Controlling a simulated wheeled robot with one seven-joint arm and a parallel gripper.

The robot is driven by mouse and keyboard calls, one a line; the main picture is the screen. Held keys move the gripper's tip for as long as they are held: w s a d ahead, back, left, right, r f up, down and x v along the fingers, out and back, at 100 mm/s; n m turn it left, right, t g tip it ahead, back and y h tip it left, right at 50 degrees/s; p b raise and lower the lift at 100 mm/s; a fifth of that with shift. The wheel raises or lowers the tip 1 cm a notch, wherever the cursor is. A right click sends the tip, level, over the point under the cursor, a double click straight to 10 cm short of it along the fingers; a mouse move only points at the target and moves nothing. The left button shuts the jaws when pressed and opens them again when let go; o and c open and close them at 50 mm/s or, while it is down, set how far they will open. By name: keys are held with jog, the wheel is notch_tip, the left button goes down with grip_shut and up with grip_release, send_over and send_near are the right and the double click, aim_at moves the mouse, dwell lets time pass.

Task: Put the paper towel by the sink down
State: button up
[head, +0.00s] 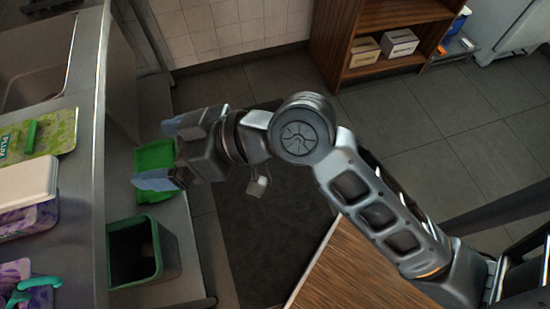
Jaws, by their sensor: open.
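My gripper (163,153) is open and points left, over the grey ledge beside the sink counter. A small green object (153,170) shows between and behind its fingers. I cannot tell whether the fingers touch it. I see no clear paper towel roll or sheet; the green object's kind is uncertain at this size. The sink (30,68) is at the upper left, partly cut off by the picture edge.
A dark bin with a green rim (177,268) stands below the gripper. A green pack (62,128) and a purple pack with a white lid (28,184) lie on the left counter. A wooden shelf (328,50) stands at the back. Dark mat and tiled floor are clear.

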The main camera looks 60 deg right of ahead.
jog(key=s+d+f+m+t+h, duration=0.1)
jog(key=s+d+f+m+h, duration=0.1)
jog(key=s, duration=0.7)
jog(key=s+d+f+m+t+h, duration=0.1)
jog(key=s+d+h, duration=0.4)
jog(key=s, duration=0.5)
jog(key=shift+s+d+f+m, duration=0.2)
jog(key=shift+d+f+m, duration=0.7)
jog(key=shift+d, duration=0.3)
jog(key=shift+o, duration=0.2)
jog(key=s+d+r+t, duration=0.1)
jog(key=s+r, duration=0.2)
jog(key=s, duration=0.3)
jog(key=shift+s+d+r+n, duration=0.2)
jog(key=shift+d+n, duration=0.05)
jog(key=shift+n, duration=0.15)
jog(key=shift+o, duration=0.2)
jog(key=shift+s+r, duration=0.2)
